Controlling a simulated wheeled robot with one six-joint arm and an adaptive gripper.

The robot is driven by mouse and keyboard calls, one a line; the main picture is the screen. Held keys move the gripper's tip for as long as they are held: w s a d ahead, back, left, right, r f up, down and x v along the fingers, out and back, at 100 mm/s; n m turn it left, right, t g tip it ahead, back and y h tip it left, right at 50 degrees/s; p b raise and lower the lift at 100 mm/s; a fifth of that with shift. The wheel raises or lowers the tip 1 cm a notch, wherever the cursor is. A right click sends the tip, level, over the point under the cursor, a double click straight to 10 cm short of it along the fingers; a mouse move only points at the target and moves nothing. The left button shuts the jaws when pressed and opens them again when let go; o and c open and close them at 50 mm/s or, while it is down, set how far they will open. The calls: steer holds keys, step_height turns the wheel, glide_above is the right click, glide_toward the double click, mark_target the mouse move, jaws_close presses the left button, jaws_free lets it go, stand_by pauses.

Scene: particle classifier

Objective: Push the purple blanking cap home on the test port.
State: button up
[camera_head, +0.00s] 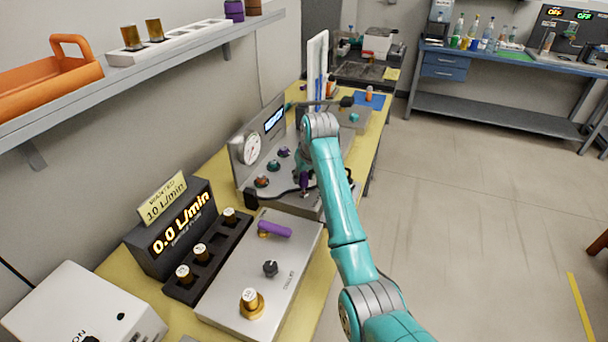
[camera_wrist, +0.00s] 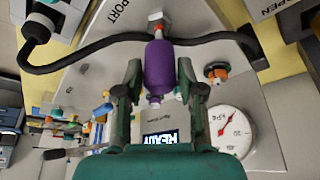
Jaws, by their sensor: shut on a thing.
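The purple blanking cap (camera_wrist: 160,70) is between the two fingers of my gripper (camera_wrist: 160,64) in the wrist view. The fingers are shut on its sides. The cap's far end faces the test port (camera_wrist: 155,20), a fitting with an orange-white collar on the grey panel beside the word PORT. The cap is in line with the port and very close to it; I cannot tell how far it is seated. In the head view the purple cap (camera_head: 304,184) shows just left of my arm, at the panel's front; my fingers are mostly hidden there.
A black hose (camera_wrist: 85,60) curves across the panel close behind the cap. A round gauge (camera_wrist: 232,130) and an orange-collared fitting (camera_wrist: 215,72) are to the right. In the head view, a grey plate with a purple handle (camera_head: 274,229) lies nearer on the yellow bench.

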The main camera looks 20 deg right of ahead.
mark_target(305, 180)
steer(key=shift+f, duration=1.6)
steer(key=o, duration=1.1)
steer(key=v, duration=1.2)
